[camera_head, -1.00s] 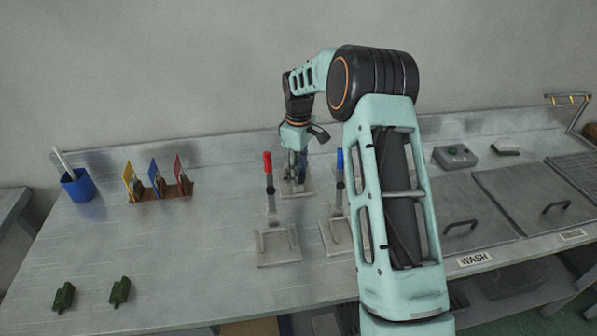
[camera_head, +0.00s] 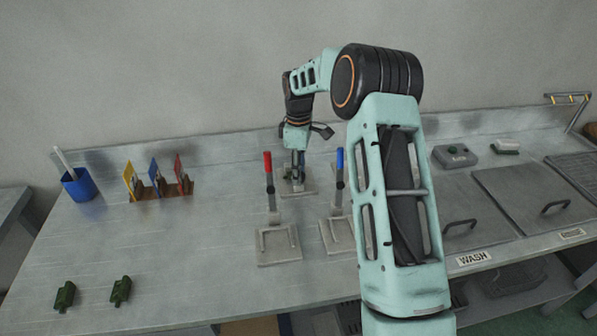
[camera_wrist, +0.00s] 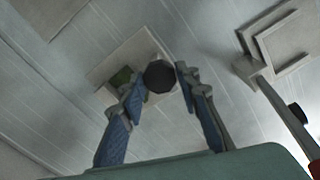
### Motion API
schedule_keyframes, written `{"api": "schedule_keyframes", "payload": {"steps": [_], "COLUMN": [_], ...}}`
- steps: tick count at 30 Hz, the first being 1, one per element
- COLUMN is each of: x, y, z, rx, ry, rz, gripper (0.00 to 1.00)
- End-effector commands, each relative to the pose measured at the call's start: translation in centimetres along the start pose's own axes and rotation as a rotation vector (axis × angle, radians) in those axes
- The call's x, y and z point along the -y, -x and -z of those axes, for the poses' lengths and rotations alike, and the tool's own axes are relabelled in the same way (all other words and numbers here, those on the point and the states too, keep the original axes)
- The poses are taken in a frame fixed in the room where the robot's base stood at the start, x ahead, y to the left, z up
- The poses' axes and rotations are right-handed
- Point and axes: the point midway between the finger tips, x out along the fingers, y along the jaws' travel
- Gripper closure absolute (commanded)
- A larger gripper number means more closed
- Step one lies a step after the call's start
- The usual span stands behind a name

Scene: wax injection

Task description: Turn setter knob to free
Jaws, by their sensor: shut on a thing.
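The setter (camera_head: 307,187) stands at the back of the bench, a grey square plate behind the two levers. In the wrist view its plate (camera_wrist: 108,68) carries a dark, faceted round knob (camera_wrist: 160,77) and a small green part (camera_wrist: 122,79) beside it. My gripper (camera_head: 296,172) points down over the setter and hides most of it in the head view. In the wrist view my gripper (camera_wrist: 161,76) has its two blue-padded fingers on either side of the knob, shut on it. I cannot read any mark showing the knob's setting.
A red-handled lever fixture (camera_head: 279,246) and a blue-handled one (camera_head: 338,238) stand just in front. To the left are coloured cards in a brown rack (camera_head: 165,190), a blue cup (camera_head: 78,186) and green pieces (camera_head: 120,291). A grey box (camera_head: 455,157) and lidded wash basins (camera_head: 520,195) lie right.

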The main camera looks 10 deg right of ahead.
Motion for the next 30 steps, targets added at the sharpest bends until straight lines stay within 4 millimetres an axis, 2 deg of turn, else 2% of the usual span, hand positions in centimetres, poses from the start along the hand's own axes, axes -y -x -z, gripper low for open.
{"api": "schedule_keyframes", "payload": {"steps": [1, 5, 13, 16, 20, 30], "x": [0.0, 0.0, 0.0, -0.1, -0.1, -0.1], "y": [0.0, 0.0, 0.1, 0.7, 2.6, 9.6], "z": [0.0, 0.0, 0.0, 0.0, 0.0, 0.0], "rx": [0.001, 0.001, 0.000, 0.000, -0.001, -0.001], "ry": [0.002, 0.001, 0.000, 0.000, 0.000, 0.001], "rz": [-0.001, -0.001, -0.001, -0.002, -0.003, -0.004], "gripper": [0.67, 0.53, 0.53, 0.53, 0.53, 0.53]}}
